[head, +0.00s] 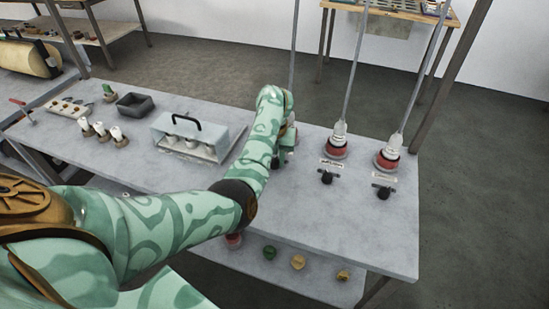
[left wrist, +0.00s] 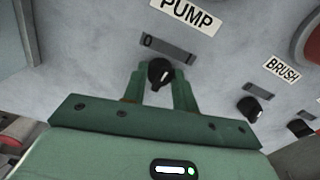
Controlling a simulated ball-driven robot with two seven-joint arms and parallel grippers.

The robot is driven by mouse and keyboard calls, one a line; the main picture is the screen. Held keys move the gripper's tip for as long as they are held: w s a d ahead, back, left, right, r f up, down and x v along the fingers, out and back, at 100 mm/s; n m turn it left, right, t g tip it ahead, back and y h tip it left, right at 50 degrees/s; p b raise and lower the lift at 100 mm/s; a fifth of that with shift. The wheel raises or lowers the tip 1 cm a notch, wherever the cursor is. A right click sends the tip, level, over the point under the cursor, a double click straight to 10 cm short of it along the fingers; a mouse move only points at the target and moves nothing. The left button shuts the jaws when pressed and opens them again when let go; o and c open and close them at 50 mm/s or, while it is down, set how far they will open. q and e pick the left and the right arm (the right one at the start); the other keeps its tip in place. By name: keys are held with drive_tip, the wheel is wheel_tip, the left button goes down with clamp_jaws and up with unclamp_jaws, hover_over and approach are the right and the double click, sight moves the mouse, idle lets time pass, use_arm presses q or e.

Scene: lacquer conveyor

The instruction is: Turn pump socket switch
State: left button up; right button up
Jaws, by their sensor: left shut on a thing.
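The pump switch, a black rotary knob (left wrist: 160,72), shows in the left wrist view below a "PUMP" label (left wrist: 186,14) and a dark strip (left wrist: 168,48) marked 0 and 1. My left gripper (left wrist: 160,88) has its two green fingers on either side of the knob, shut on it. In the head view my left gripper (head: 283,155) reaches down to the grey bench, and my wrist hides the pump knob and most of its socket. My right gripper is in neither view.
Two more red sockets (head: 336,150) (head: 386,160) with cables rising from them stand to the right, each with a black knob (head: 326,177) (head: 383,192) in front. A clear case with a black handle (head: 190,132) stands left.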

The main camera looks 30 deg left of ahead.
sight(275, 158)
use_arm(q)
drive_tip(key=n+b, duration=0.1)
drive_tip(key=n, duration=0.2)
drive_tip(key=shift+n, duration=0.3)
drive_tip(key=shift+n+b, duration=0.45)
drive_tip(key=shift+n, duration=1.15)
drive_tip(key=o, duration=1)
wheel_tip(275, 158, up, 16)
drive_tip(key=p, duration=0.6)
drive_tip(key=shift+r+p, duration=0.2)
drive_tip(key=shift+p, duration=0.1)
